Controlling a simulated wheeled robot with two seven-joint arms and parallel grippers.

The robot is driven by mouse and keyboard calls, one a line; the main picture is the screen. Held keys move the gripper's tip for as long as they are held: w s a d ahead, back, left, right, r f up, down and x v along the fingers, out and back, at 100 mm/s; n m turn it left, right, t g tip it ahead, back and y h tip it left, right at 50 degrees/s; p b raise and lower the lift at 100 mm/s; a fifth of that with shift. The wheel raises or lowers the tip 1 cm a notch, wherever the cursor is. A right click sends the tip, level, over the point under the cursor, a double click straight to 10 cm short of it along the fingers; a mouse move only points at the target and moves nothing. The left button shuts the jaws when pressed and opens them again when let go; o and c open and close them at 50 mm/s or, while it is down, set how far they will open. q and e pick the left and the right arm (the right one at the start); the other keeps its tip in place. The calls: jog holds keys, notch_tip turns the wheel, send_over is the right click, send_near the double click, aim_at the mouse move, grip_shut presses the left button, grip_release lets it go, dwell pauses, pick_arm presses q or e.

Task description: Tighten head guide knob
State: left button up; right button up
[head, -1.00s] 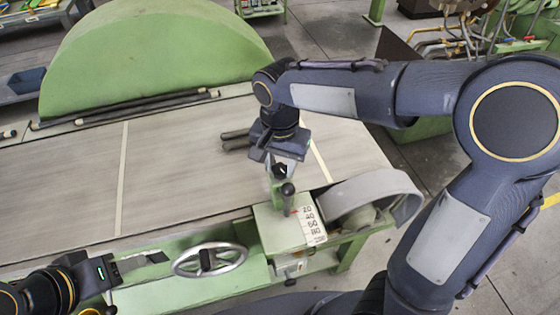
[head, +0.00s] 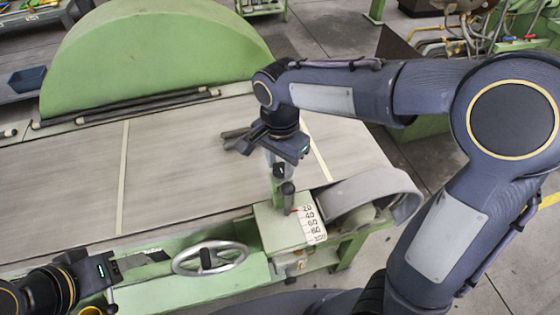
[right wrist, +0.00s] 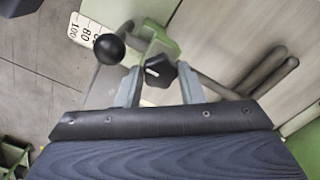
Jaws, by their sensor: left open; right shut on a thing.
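The head guide knob (right wrist: 160,70) is a dark lobed knob with a white mark on its face, seen in the right wrist view between my right gripper's fingers. My right gripper (right wrist: 158,78) is shut on it. In the head view my right gripper (head: 280,163) is above the green guide post, and its body hides the knob. A black ball-ended lever (right wrist: 109,48) stands beside the left finger, and it also shows in the head view (head: 287,190). My left gripper (head: 110,277) is open at the lower left, away from the knob.
A green housing with a number scale (head: 308,222) is below the knob. A spoked handwheel (head: 210,258) is left of it, and a grey curved guard (head: 370,196) right of it. The grey machine bed (head: 180,150) is largely clear. Dark rods (right wrist: 268,73) lie near the right finger.

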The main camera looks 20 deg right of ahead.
aim_at(280, 167)
jog(key=shift+w+r, duration=0.1)
jog(key=o, duration=1)
notch_tip(280, 167, up, 8)
jog(key=shift+f, duration=0.15)
